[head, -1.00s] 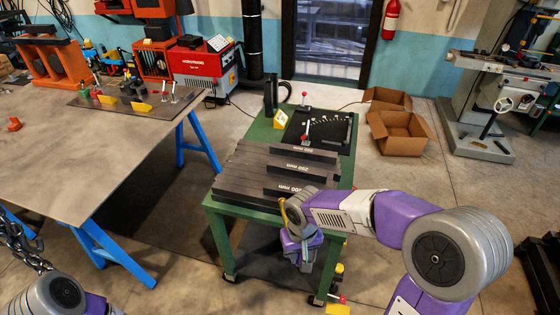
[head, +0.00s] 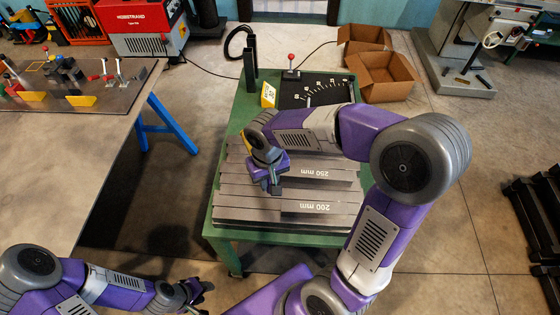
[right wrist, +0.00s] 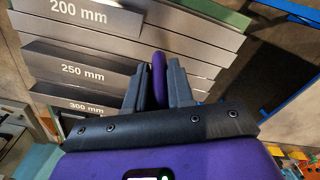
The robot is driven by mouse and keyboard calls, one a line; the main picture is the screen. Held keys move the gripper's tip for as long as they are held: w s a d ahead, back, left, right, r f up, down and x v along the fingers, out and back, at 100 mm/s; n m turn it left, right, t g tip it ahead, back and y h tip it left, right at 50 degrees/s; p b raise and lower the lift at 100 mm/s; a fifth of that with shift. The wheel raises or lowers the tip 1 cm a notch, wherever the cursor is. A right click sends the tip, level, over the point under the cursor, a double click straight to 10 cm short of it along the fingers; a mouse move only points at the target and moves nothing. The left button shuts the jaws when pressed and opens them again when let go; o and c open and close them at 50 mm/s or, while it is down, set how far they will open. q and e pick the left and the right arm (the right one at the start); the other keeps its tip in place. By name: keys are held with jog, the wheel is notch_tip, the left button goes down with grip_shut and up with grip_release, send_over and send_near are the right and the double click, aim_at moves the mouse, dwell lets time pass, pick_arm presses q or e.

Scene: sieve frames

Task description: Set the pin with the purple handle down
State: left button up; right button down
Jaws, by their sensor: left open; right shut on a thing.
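My right gripper (head: 272,187) is over the grey labelled slabs (head: 245,205) on the green table. In the right wrist view, its two dark fingers (right wrist: 158,90) are shut on a purple handle (right wrist: 159,68), which stands up narrow between them. The rest of the pin is hidden by the fingers and gripper body. In the head view I cannot make out the pin under the gripper. The slabs also show in the right wrist view (right wrist: 130,52), marked 200 mm, 250 mm and 300 mm. My left gripper (head: 203,291) is open and empty at the lower left, away from the green table.
The green table (head: 228,125) holds a black panel with a scale (head: 320,92), a red-knobbed lever (head: 291,65) and a yellow tag (head: 268,95) at its far end. Cardboard boxes (head: 385,78) stand behind right. A workbench (head: 60,160) is on the left.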

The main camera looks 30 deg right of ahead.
notch_tip(320, 180, down, 5)
jog(key=shift+s+r+b, duration=0.1)
jog(key=shift+s+b, duration=0.05)
jog(key=shift+b, duration=0.45)
jog(key=shift+w+f+b, duration=0.2)
jog(key=shift+f+b, duration=0.35)
jog(key=shift+f, duration=2)
jog(key=c, duration=1.3)
grip_release()
jog(key=shift+s, duration=0.1)
jog(key=shift+o, duration=0.2)
jog(key=r+p, duration=0.2)
jog(key=r, duration=1)
jog(key=shift+s+p, duration=0.2)
jog(key=shift+p, duration=0.2)
